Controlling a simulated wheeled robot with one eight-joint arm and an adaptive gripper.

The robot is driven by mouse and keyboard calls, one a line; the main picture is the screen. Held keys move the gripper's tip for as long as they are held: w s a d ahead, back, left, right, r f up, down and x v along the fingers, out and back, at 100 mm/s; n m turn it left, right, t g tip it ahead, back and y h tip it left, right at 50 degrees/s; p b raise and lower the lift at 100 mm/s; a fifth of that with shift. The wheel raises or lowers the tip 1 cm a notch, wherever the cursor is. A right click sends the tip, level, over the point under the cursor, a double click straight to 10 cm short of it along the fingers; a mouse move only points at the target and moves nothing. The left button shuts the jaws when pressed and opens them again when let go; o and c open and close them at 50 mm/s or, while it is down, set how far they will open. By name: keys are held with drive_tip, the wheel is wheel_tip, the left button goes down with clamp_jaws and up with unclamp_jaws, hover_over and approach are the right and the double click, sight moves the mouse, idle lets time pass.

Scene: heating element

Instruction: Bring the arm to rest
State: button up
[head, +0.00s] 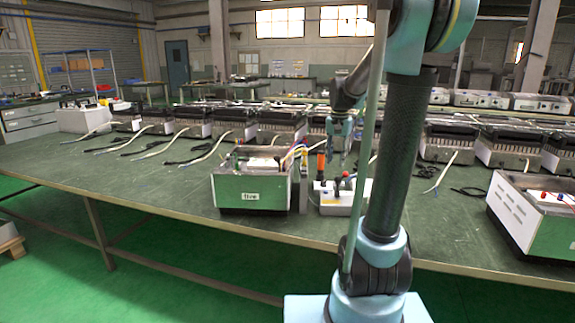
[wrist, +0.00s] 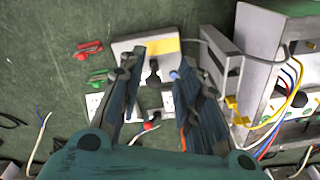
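My gripper (head: 338,158) hangs pointing down above a small white box with a red knob (head: 335,205) on the green bench. In the wrist view my gripper (wrist: 158,68) has its two fingers spread well apart, with nothing held between them. Beyond the fingertips are a pale box with a yellow label (wrist: 167,46) and a dark part, seen through the gap. The fingers hide part of what lies below. My arm (head: 390,160) reaches out from its column over the bench.
A green-and-white unit marked "live" (head: 252,190) with coloured wires (wrist: 290,85) stands beside the gripper. A grey upright bracket (wrist: 222,65) is close to the right finger. Red clips (wrist: 88,50) and green clips (wrist: 97,77) lie at left. Another white unit (head: 535,210) stands at right.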

drive_tip(key=s+f+n, duration=0.2)
drive_tip(key=s+f, duration=0.2)
drive_tip(key=s, duration=0.6)
drive_tip(key=s+f+n, duration=0.1)
drive_tip(key=s+f, duration=0.4)
drive_tip(key=s, duration=0.5)
drive_tip(key=s+f+n+t, duration=0.1)
drive_tip(key=s+f, duration=0.4)
drive_tip(key=s, duration=0.5)
drive_tip(key=shift+d+n, duration=0.3)
drive_tip(key=shift+n, duration=0.5)
drive_tip(key=shift+w+f, duration=0.25)
drive_tip(key=shift+w, duration=0.15)
